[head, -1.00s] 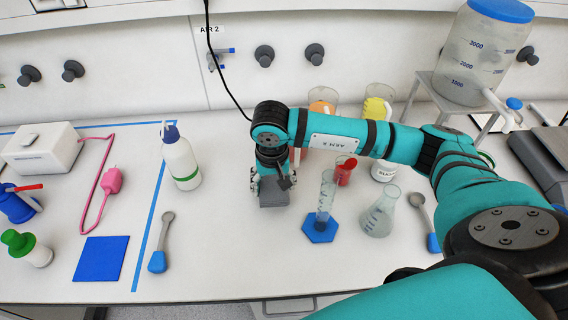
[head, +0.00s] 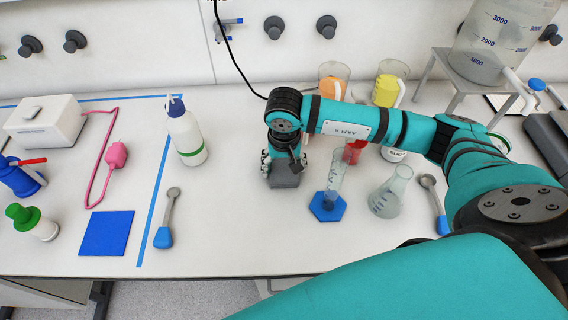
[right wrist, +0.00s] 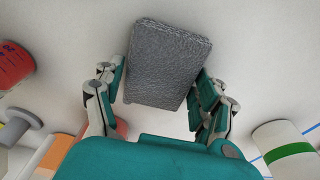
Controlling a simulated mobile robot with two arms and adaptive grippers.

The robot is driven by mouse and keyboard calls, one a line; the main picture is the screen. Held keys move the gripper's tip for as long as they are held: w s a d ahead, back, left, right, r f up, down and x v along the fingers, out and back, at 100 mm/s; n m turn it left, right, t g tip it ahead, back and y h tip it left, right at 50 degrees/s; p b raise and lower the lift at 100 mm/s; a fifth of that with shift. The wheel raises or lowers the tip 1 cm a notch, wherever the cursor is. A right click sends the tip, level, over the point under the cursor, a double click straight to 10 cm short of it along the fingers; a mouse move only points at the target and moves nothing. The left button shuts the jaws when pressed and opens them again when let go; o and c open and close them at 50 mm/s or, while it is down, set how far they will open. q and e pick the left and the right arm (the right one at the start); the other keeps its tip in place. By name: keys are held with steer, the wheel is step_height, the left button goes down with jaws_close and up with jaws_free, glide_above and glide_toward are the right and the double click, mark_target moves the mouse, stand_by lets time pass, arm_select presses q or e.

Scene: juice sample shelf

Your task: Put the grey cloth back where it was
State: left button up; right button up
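The grey cloth (head: 286,177) shows as a thick grey block under my right gripper (head: 283,160) in the head view, left of the measuring cylinder. In the right wrist view the grey cloth (right wrist: 168,65) sits between the two fingers of my right gripper (right wrist: 160,92), slightly turned relative to them. The fingers are wide apart, close against its sides, and it moves with them. The height of its underside above the bench is hard to tell. My left gripper is not in view.
A measuring cylinder on a blue base (head: 327,207) and a flask (head: 388,195) stand right of the cloth. A wash bottle (head: 188,138) stands left, near the blue tape line (head: 153,217). A blue square (head: 107,233) lies farther left. The bench front below the cloth is clear.

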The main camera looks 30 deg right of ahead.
mark_target(284, 171)
steer(key=o, duration=0.3)
steer(key=shift+w, duration=0.1)
steer(key=shift+r+p, duration=0.35)
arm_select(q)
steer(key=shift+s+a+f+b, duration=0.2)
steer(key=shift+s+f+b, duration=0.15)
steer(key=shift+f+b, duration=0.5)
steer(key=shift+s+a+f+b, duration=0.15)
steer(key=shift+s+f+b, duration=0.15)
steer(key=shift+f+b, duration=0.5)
arm_select(e)
steer(key=shift+s+a+r, duration=0.1)
steer(key=shift+s+r, duration=0.1)
steer(key=shift+r, duration=1.75)
steer(key=shift+s+a+r, duration=0.1)
steer(key=shift+s+r, duration=0.15)
steer(key=shift+r, duration=1.65)
steer(key=shift+s+a+r, duration=0.1)
steer(key=shift+s+r, duration=0.1)
steer(key=shift+r, duration=1.75)
